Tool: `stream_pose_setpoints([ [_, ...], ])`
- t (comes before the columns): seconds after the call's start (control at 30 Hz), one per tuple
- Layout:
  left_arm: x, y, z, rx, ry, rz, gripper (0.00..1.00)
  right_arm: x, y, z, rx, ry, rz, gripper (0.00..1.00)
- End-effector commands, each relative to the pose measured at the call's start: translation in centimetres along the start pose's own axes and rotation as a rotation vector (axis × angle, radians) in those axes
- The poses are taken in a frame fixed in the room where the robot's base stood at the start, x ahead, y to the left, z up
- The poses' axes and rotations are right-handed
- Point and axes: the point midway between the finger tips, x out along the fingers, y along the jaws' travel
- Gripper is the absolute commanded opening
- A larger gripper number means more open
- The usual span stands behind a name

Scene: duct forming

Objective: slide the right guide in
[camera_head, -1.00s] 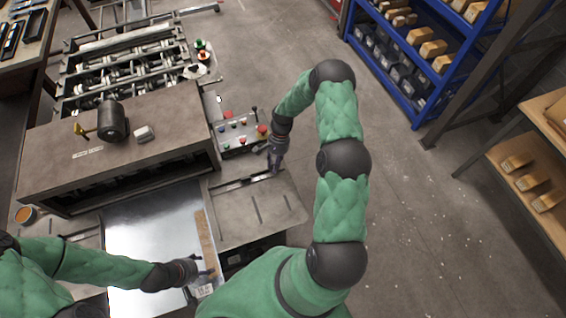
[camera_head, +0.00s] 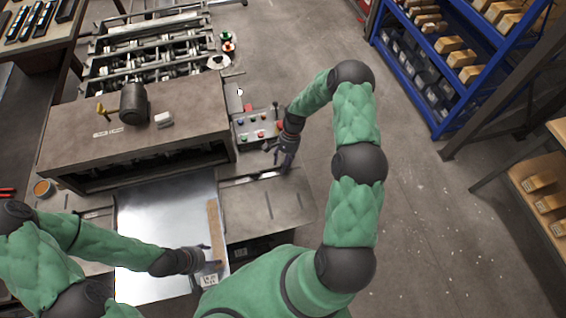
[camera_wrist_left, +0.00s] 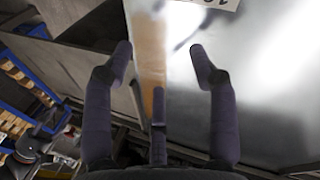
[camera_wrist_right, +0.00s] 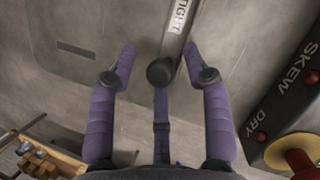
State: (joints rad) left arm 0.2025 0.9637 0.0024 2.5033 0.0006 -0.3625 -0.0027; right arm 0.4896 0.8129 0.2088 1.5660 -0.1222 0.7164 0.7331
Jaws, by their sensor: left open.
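The right guide (camera_wrist_right: 176,42) shows in the right wrist view as a grey bar with a label partly reading "RIGHT" and a dark round knob (camera_wrist_right: 161,71) at its near end. My right gripper (camera_wrist_right: 159,56) is open, with its fingers on either side of the knob and visible gaps between. In the head view, my right gripper (camera_head: 286,158) is at the right end of the guide slot (camera_head: 250,180), below the control panel. My left gripper (camera_wrist_left: 157,52) is open over the tan edge strip (camera_wrist_left: 148,40) of the shiny metal sheet (camera_wrist_left: 262,90); any contact is unclear.
The control panel (camera_head: 256,127) with coloured buttons stands close beside my right gripper. The brown machine housing (camera_head: 105,140) lies behind the sheet. A blue rack (camera_head: 440,105) and a wooden shelf (camera_head: 530,170) stand to the right, with open floor between.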

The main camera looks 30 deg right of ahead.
Motion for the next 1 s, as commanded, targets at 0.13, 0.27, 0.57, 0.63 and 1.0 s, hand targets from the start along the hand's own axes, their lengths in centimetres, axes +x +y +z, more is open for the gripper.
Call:
stream_pose_setpoints([
  [0.13, 0.0, 0.0, 0.0, 0.000, 0.000, 0.000, 0.58, -0.7, 0.0, -0.1, 0.000, 0.002, -0.001, 0.49],
  [0.27, 0.0, 0.0, 0.0, 0.000, 0.000, 0.000, 0.58, -2.4, -0.1, -0.2, 0.001, 0.004, -0.003, 0.49],
  [0.57, 0.0, 0.0, 0.0, 0.000, 0.000, 0.000, 0.58, -8.2, -0.1, -0.1, -0.001, 0.003, -0.003, 0.49],
  [0.63, 0.0, 0.0, 0.0, 0.000, 0.000, 0.000, 0.58, -9.4, 0.0, -0.1, -0.001, 0.002, -0.002, 0.49],
  [1.0, 0.0, 0.0, 0.0, 0.000, 0.000, 0.000, 0.58, -12.0, 0.0, -0.1, -0.001, -0.001, -0.001, 0.49],
])
